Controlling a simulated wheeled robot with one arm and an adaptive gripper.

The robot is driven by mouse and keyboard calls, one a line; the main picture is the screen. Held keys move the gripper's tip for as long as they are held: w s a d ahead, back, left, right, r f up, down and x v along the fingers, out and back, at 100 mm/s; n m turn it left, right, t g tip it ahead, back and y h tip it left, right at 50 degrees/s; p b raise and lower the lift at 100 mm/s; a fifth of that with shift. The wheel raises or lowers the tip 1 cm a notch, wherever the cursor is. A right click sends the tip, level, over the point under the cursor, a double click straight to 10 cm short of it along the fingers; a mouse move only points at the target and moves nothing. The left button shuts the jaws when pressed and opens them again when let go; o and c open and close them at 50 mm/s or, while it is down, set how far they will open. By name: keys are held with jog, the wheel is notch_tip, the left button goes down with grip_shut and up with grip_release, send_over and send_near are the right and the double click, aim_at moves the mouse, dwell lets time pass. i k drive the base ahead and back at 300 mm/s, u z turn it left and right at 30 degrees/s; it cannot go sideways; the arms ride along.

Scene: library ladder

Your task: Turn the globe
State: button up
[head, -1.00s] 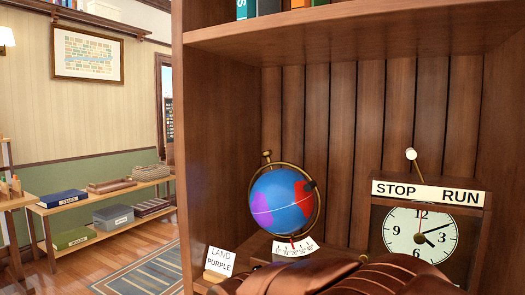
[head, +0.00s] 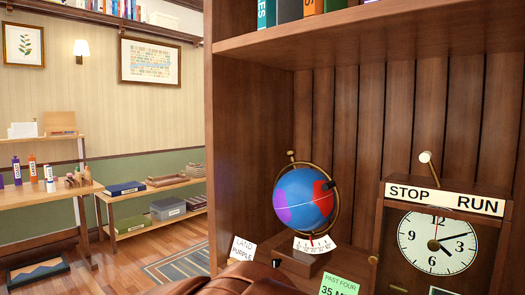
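The globe (head: 303,199) is a blue ball with a purple patch at its left and a red patch at its right, held in a brass ring on a wooden base (head: 300,260). A white scale with numbers and a red pointer sits below the ball. A white card (head: 242,248) reading "LAND PURPLE" leans at the base's left. The globe stands inside a wooden bookcase. My gripper is not in view; a brown rounded shape fills the bottom edge in front of the base.
Right of the globe stands a wooden clock (head: 437,245) with a "STOP RUN" plate and a lever. A green card (head: 340,287) stands between them. The shelf (head: 400,30) overhead holds books. Low benches (head: 155,212) and open floor lie to the left.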

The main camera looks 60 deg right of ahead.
aim_at(300, 202)
jog(key=k, duration=0.7)
jog(key=z, duration=1.05)
jog(key=i, duration=0.5)
